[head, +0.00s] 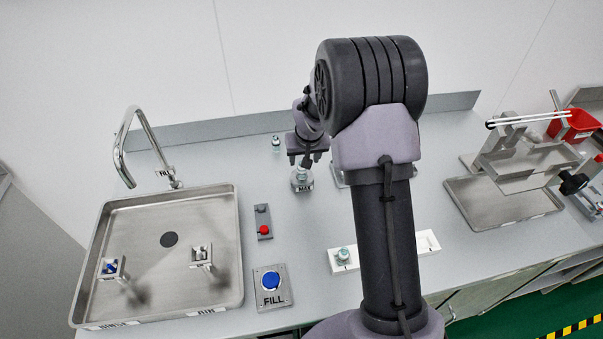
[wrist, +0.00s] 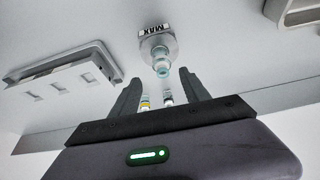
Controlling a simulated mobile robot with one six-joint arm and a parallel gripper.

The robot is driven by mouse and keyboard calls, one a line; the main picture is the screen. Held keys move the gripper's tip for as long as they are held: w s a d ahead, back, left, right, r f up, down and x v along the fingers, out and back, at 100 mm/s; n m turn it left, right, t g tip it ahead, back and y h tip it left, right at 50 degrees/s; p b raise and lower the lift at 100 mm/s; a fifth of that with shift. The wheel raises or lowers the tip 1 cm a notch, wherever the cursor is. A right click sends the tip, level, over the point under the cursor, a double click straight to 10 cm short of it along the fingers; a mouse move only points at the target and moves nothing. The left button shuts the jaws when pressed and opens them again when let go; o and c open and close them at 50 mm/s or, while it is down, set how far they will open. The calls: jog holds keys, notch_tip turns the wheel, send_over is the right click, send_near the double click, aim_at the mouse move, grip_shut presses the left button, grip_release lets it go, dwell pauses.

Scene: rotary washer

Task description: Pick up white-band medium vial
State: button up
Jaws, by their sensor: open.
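My gripper (head: 305,160) is open above the bench, and its two fingers (wrist: 161,77) show in the wrist view. A clear vial with a teal tint (wrist: 161,66) stands on the metal MAX stand (wrist: 158,44), just beyond the fingertips; it also shows below my gripper in the head view (head: 302,174). Between the fingers in the wrist view, farther off, are a vial with a pale band (wrist: 168,98) and a yellow-banded vial (wrist: 145,102). I cannot tell for certain which vial is the white-band medium one.
One small vial (head: 276,143) stands on the bench near the wall. A white rack (head: 425,241) holds another vial (head: 343,255). A sink (head: 190,220) with a faucet is at left, with a FILL button (head: 271,281) beside it. A metal apparatus (head: 520,165) stands at right.

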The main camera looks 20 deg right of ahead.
aim_at(302, 170)
jog(key=x, duration=0.1)
jog(key=b+x, duration=0.1)
jog(key=x, duration=0.3)
jog(key=shift+s+a+f, duration=0.1)
jog(key=shift+s+a, duration=0.25)
jog(key=shift+w, duration=0.1)
jog(key=c, duration=0.3)
grip_shut()
